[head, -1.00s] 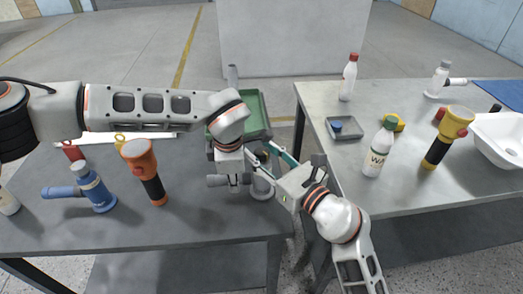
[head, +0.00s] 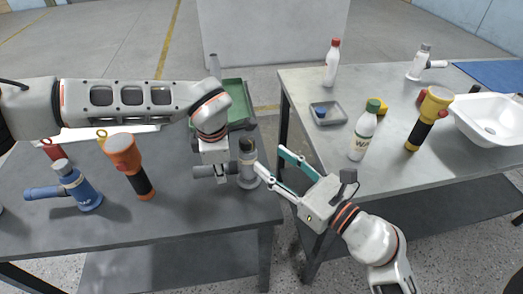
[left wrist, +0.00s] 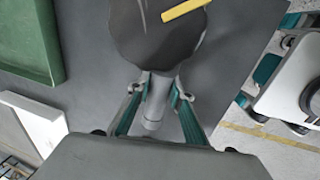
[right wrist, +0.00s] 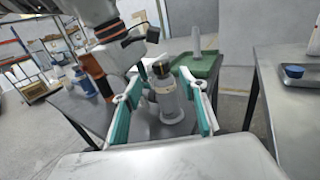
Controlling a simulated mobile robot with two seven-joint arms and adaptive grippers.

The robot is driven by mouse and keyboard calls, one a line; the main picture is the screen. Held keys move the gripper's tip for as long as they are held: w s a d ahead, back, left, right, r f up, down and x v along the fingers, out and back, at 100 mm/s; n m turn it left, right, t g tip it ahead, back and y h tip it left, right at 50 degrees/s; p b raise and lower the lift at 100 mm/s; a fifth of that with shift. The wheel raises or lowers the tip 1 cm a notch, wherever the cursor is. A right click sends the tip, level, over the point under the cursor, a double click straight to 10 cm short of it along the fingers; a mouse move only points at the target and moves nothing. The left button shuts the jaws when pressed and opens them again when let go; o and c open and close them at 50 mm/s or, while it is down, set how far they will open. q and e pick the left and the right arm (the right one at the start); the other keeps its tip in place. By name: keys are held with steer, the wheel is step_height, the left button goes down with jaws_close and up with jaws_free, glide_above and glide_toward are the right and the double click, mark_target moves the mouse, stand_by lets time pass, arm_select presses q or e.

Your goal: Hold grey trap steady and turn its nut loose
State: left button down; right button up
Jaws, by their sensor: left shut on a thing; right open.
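The grey trap (head: 248,172) stands upright on the left table, with a dark top piece (right wrist: 162,69) that carries a yellow mark. Its side pipe (head: 205,172) points left. My left gripper (left wrist: 159,103) is shut on the trap's side pipe, and its arm partly hides the pipe in the head view. The dark top fills the upper part of the left wrist view (left wrist: 155,35). My right gripper (head: 270,160) is open and empty, just right of the trap. In the right wrist view the trap shows between the open fingers, a little beyond them.
A green tray (head: 236,88) lies behind the trap. A blue trap (head: 78,188) and an orange torch (head: 130,165) stand to the left. Across a gap, the right table holds a white bottle (head: 362,135), a small grey tray (head: 335,115) and a basin (head: 490,122).

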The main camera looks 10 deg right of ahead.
steer(key=shift+v, duration=0.9)
steer(key=shift+r, duration=0.1)
steer(key=s+a+r+n+t+y, duration=0.1)
steer(key=s+a+r+y, duration=0.15)
steer(key=r, duration=0.25)
steer(key=s+a+r+n+y, duration=0.1)
steer(key=a+r+n+y, duration=0.15)
steer(key=r, duration=0.25)
steer(key=m+g+h, duration=0.1)
steer(key=m+h, duration=0.3)
steer(key=h, duration=0.1)
glide_toward(252, 146)
steer(key=x, duration=1.1)
steer(key=shift+w+a, duration=0.25)
steer(key=shift+w, duration=0.1)
steer(key=c, duration=1.1)
